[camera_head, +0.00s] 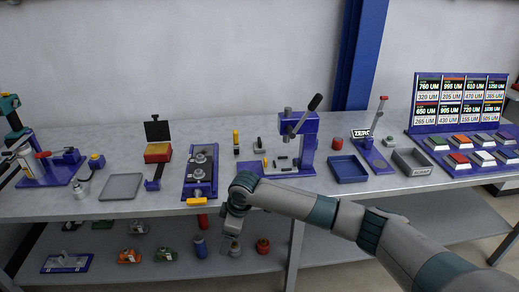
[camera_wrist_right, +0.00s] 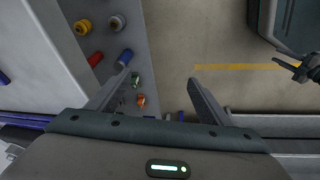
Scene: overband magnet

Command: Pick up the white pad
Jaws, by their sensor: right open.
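Several coloured pads sit in rows on a blue board at the right end of the bench in the head view. My right gripper (camera_head: 230,248) points down in front of the bench's front edge, far left of the pads. In the right wrist view my right gripper (camera_wrist_right: 158,78) shows two spread fingers with nothing between them. No pad can be made out in that view.
A blue tray (camera_head: 347,170), a grey tray (camera_head: 412,162) and a lever stand (camera_head: 374,150) lie between my right arm and the pad board (camera_head: 435,157). A purple press (camera_head: 300,140) stands behind my arm. A lower shelf (camera_head: 150,240) holds several small items.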

